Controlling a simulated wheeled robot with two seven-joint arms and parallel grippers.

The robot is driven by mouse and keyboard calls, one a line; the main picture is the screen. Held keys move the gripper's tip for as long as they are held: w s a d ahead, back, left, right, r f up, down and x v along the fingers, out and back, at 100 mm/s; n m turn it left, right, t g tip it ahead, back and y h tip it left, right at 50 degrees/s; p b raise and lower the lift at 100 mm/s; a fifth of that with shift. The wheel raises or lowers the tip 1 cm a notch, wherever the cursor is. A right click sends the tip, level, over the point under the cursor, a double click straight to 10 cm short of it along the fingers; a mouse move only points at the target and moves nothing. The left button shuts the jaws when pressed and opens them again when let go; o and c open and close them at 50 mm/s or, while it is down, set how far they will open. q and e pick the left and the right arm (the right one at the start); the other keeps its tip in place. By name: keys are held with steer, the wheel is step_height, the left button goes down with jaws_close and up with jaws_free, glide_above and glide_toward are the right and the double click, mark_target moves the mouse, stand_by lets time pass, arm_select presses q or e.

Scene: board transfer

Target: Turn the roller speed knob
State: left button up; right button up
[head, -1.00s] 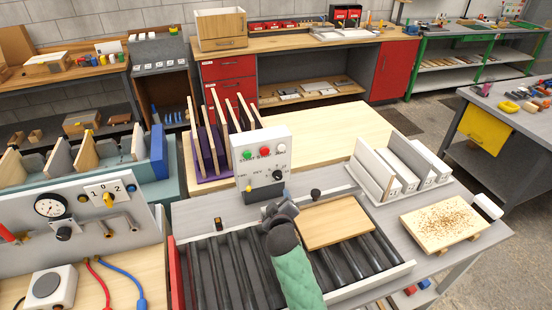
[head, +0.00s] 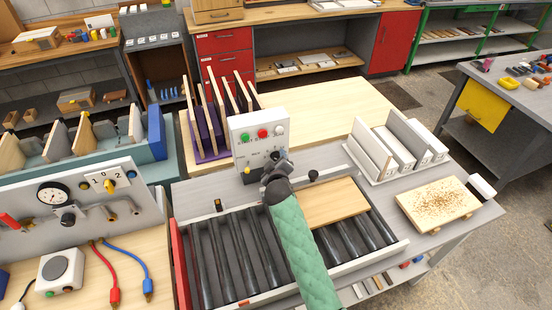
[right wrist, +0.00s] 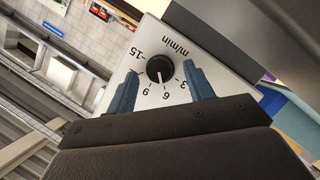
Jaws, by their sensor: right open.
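The roller speed knob (right wrist: 160,69) is round and black with a white pointer line, on a white panel face marked with numbers and "m/min". In the right wrist view its pointer aims near the 6. The white control box (head: 258,136) with green, red and white buttons stands behind the roller bed; in the head view my gripper hides the knob. My right gripper (right wrist: 159,88) is open, its two blue fingers on either side of the knob with gaps visible. In the head view the right gripper (head: 275,163) is at the box's lower front. My left gripper is not in view.
A wooden board (head: 335,203) lies on the black rollers (head: 236,262) right of my arm. A small black knob (head: 313,175) stands beside the box. A rack of white panels (head: 385,160) and a speckled board (head: 438,204) are at right. A gauge panel (head: 75,211) is at left.

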steer(key=c, duration=0.9)
steer(key=shift+f+b, duration=0.25)
steer(key=shift+b, duration=0.3)
steer(key=shift+c, duration=0.2)
steer(key=shift+n+h, duration=0.3)
steer(key=shift+n, duration=0.2)
steer(key=o, duration=0.9)
steer(key=shift+r, duration=0.15)
steer(key=shift+o, duration=0.2)
steer(key=shift+s, duration=0.1)
